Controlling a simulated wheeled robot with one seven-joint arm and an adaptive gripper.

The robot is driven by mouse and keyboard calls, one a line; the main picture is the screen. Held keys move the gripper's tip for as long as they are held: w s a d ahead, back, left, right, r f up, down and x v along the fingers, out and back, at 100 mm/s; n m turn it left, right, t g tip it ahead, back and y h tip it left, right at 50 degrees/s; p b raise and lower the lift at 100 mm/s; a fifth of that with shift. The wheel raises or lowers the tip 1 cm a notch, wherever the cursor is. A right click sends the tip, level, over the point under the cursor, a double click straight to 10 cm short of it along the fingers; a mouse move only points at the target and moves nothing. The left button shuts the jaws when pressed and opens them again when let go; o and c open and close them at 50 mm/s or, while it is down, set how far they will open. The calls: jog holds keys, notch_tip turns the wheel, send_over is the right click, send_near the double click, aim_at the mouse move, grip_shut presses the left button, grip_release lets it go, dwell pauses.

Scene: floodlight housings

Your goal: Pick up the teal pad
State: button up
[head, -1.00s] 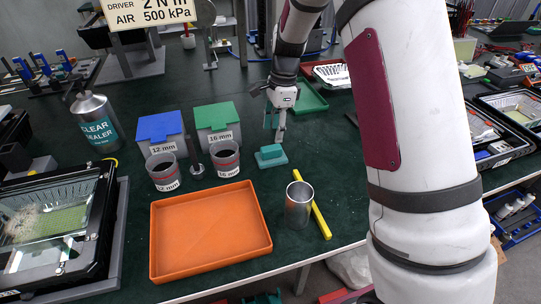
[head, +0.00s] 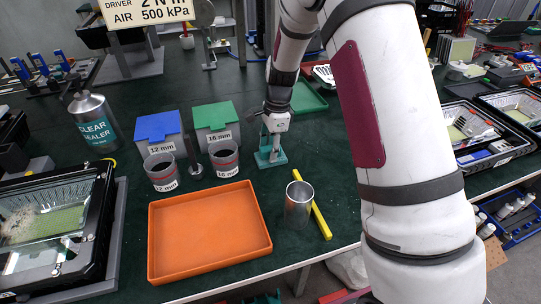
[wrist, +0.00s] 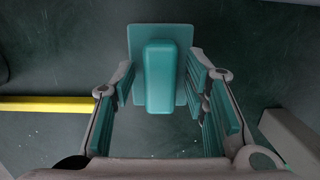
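The teal pad (head: 266,158) sits on the dark green table, right of the 16 mm cup. In the wrist view the teal pad (wrist: 160,75) shows a flat base with a raised rounded block on top. My gripper (head: 273,150) is low at the pad, pointing down. In the wrist view my gripper (wrist: 163,85) is open, its teal-lined fingers on either side of the raised block, with a gap visible on both sides.
A metal cup (head: 299,204) and a yellow bar (head: 320,217) stand near the pad in front. An orange tray (head: 210,232) lies at front left. The 16 mm cup (head: 224,158) and green-lidded bin (head: 217,122) are close on the left. A green tray (head: 308,98) lies behind.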

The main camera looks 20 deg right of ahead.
aim_at(271, 147)
grip_shut()
notch_tip(271, 147, up, 10)
jog(key=shift+r+p, duration=0.1)
jog(key=shift+p, duration=0.4)
